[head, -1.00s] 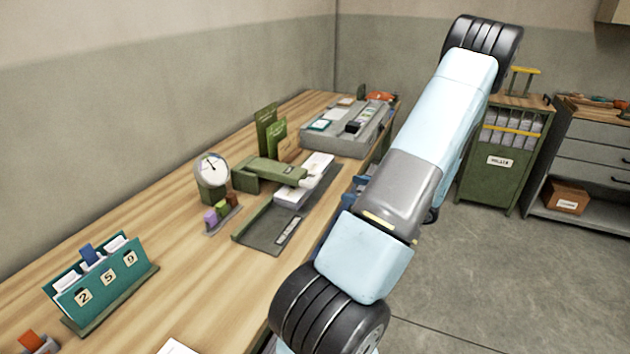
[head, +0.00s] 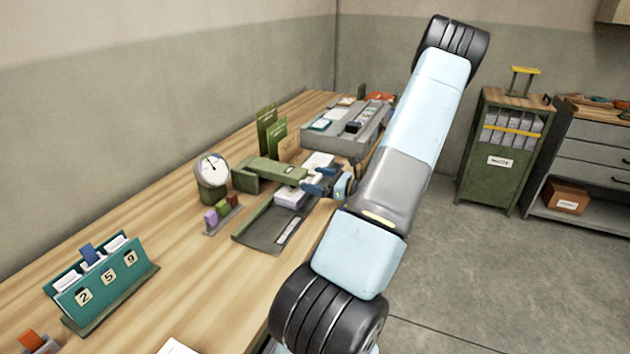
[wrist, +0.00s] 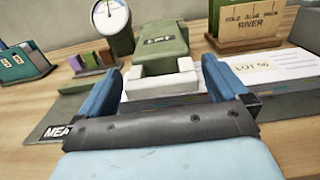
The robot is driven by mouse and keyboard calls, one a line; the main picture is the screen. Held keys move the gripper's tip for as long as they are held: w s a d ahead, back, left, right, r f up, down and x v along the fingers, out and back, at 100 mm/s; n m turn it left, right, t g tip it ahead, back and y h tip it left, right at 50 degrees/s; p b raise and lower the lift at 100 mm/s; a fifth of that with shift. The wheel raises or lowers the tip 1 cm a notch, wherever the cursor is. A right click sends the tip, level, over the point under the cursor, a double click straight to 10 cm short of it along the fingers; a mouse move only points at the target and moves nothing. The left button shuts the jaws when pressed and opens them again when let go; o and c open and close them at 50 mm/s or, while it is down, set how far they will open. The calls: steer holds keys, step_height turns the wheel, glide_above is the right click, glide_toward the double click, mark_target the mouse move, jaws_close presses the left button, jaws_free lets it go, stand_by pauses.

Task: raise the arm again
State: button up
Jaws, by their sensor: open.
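My gripper (head: 322,182) is at the right end of the green press-like device (head: 275,171) on the bench, over the dark tray (head: 262,236). In the wrist view my gripper (wrist: 165,92) has its two blue fingers apart. Between and beyond them is a pale U-shaped piece (wrist: 165,82) on the front of the green device's arm (wrist: 160,45). I cannot tell whether the fingers touch it. A white paper stack (head: 290,198) lies under the device's arm; a sheet labelled LOT 56 (wrist: 250,68) lies to the right in the wrist view.
A dial scale (head: 212,172), coloured blocks (head: 222,210) and a teal card holder (head: 103,275) stand to the left. Green upright boards (head: 267,130) and a grey tray unit (head: 340,135) are behind. A green cabinet (head: 500,165) stands beyond clear floor.

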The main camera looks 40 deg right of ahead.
steer(key=shift+w, duration=0.2)
steer(key=shift+a, duration=0.15)
steer(key=c, duration=1.3)
